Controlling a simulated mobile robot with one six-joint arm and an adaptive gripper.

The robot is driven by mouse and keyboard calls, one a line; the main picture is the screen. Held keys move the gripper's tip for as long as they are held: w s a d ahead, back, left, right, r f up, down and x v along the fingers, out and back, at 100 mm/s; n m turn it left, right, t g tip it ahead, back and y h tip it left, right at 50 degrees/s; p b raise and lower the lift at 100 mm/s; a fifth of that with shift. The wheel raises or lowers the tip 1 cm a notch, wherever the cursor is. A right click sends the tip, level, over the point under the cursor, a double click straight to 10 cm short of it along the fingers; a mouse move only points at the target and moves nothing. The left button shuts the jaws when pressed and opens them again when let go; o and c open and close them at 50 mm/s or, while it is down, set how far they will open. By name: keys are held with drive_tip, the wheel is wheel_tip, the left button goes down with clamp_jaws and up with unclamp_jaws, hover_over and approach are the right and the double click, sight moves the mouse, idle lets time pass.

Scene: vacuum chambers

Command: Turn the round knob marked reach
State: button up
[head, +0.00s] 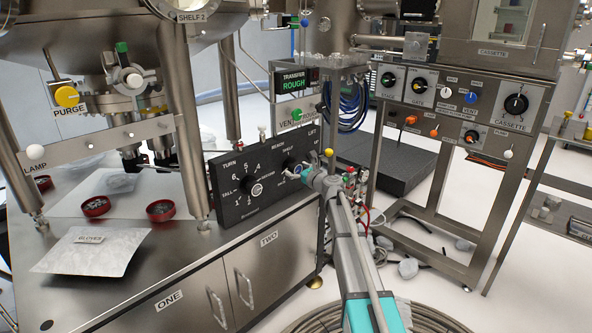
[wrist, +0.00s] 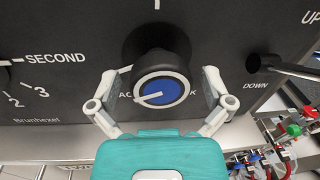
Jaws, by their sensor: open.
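The reach knob is a round black knob with a blue face and a white pointer line (wrist: 160,86), in the middle of the wrist view. Its pointer line lies nearly level, tilted slightly. In the head view the knob (head: 289,165) sits under the word REACH on the black panel (head: 228,212), partly hidden by my gripper. My gripper (wrist: 160,80) is open, with one finger on each side of the knob. I cannot tell whether the fingers touch it. In the head view my gripper (head: 301,173) is at the right part of the panel.
The turn knob (head: 252,187) is left of the reach knob. A lift lever (wrist: 268,64) sticks out close to my right finger. Tubes and coloured fittings (wrist: 270,145) are at lower right. A steel cabinet (head: 262,270) stands below the panel.

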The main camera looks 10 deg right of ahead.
drive_tip(key=c, duration=1)
drive_tip(key=shift+c, duration=0.2)
drive_tip(key=shift+n, duration=0.5)
drive_tip(key=n, duration=0.2)
drive_tip(key=shift+n+b, duration=0.35)
drive_tip(key=shift+n, duration=0.05)
drive_tip(key=shift+n+y, duration=0.3)
drive_tip(key=shift+n, duration=1.7)
drive_tip(key=o, duration=1)
